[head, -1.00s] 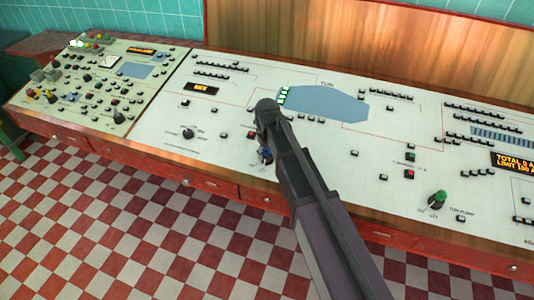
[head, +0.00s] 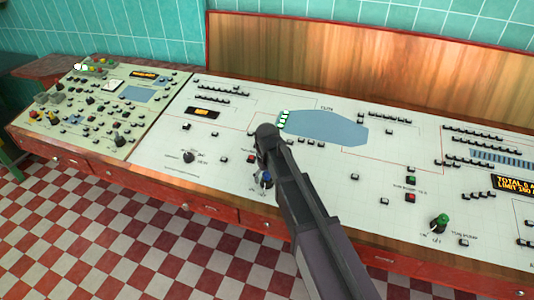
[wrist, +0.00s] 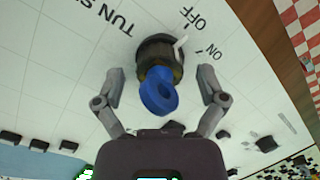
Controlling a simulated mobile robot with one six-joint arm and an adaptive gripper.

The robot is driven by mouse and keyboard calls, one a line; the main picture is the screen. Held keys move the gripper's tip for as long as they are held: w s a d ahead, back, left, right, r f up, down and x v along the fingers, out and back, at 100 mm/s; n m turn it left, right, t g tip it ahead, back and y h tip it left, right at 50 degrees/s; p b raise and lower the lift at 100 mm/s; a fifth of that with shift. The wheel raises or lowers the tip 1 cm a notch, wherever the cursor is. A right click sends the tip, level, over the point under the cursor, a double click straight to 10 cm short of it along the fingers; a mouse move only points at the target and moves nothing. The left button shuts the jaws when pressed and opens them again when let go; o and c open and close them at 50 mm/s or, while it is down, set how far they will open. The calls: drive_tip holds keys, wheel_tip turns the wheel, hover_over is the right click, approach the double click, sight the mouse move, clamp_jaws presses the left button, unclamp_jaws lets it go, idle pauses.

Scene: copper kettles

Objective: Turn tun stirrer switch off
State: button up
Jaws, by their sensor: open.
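The tun stirrer switch is a blue knob on a dark round collar; in the wrist view the blue knob (wrist: 158,92) is near the centre, under printed "TUN S…" lettering. "OFF" and "ON" are printed to its upper right. A white mark on the collar points to that side; I cannot tell which label it meets. My gripper (wrist: 162,80) is open, one finger on each side of the knob, with visible gaps. In the head view the blue knob (head: 266,180) shows beside my arm, which hides the gripper's fingers.
The sloped white control panel (head: 310,185) carries many small black buttons. A green knob (head: 442,220) stands to the right, a black knob (head: 188,156) to the left. A wooden backboard (head: 350,60) rises behind. Checkered floor (head: 120,240) lies in front.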

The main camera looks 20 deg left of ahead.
drive_tip(key=m, duration=0.8)
wheel_tip(320, 180, up, 14)
drive_tip(key=p, duration=1.3)
drive_tip(key=shift+m+p, duration=0.3)
drive_tip(key=shift+p, duration=0.1)
drive_tip(key=shift+f, duration=0.1)
drive_tip(key=shift+d, duration=0.1)
idle(0.4)
drive_tip(key=s+d, duration=0.3)
drive_tip(key=d, duration=0.8)
drive_tip(key=s+d, duration=0.3)
drive_tip(key=d, duration=0.9)
drive_tip(key=s+d+n, duration=0.1)
drive_tip(key=s+d, duration=0.2)
drive_tip(key=d, duration=0.9)
drive_tip(key=shift+s, duration=0.4)
